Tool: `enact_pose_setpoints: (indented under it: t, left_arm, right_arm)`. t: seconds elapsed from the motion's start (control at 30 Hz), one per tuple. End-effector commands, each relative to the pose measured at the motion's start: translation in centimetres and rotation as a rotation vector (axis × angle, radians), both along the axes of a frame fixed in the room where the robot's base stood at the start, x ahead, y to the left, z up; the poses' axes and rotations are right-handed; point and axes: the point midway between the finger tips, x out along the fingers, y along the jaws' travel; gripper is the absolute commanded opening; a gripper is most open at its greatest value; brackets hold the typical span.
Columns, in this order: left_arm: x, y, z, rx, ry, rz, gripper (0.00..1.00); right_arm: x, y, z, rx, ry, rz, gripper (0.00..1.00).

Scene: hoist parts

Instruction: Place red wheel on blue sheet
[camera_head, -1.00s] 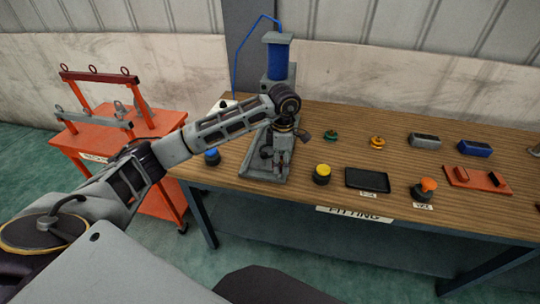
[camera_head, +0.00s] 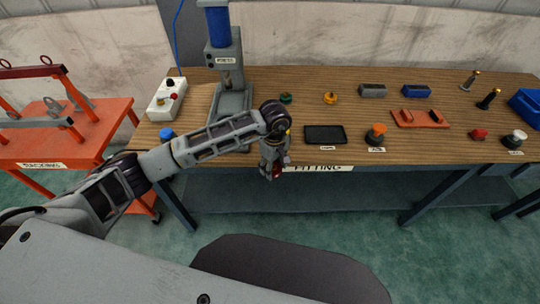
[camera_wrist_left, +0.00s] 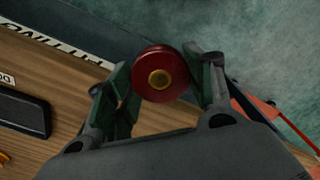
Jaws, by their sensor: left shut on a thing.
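The red wheel (camera_wrist_left: 145,62), dark red with a brass-coloured hub, is between the fingers of my left gripper (camera_wrist_left: 160,76) in the left wrist view. In the head view, my left gripper (camera_head: 273,163) points down at the table's front edge, right of the press and beside the FITTING label. A small red part of the wheel (camera_head: 277,172) shows at its fingertips. The gripper is shut on the wheel. I cannot make out a blue sheet in either view. My right gripper is not in view.
A press (camera_head: 226,68) stands left on the wooden table (camera_head: 350,170). A black tray (camera_head: 325,135), an orange-topped knob (camera_head: 376,134), a red fixture (camera_head: 420,118), a blue block (camera_head: 417,90) and a blue bin (camera_head: 527,106) lie to the right. An orange trolley (camera_head: 90,135) is left.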

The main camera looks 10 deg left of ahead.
Motion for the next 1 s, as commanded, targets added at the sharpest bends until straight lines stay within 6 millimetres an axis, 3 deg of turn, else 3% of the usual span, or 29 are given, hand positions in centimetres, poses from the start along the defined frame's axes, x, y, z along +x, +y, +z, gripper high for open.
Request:
enact_pose_setpoints:
  t: [0.37,0.67,0.87,1.0]
  left_arm:
    - [-1.8,-0.3,-4.6,0.0,0.001,-0.351,0.1]
    - [-3.3,0.7,-8.2,-0.004,0.003,-0.616,0.1]
    - [-4.3,2.6,-10.7,-0.006,0.004,-0.778,0.1]
    - [-4.9,5.1,-12.5,-0.006,0.006,-0.877,0.1]
  right_arm:
    - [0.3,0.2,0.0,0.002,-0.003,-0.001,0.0]
    - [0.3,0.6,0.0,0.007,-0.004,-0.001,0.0]
    - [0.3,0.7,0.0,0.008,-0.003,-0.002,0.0]
    - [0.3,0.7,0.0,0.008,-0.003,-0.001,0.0]
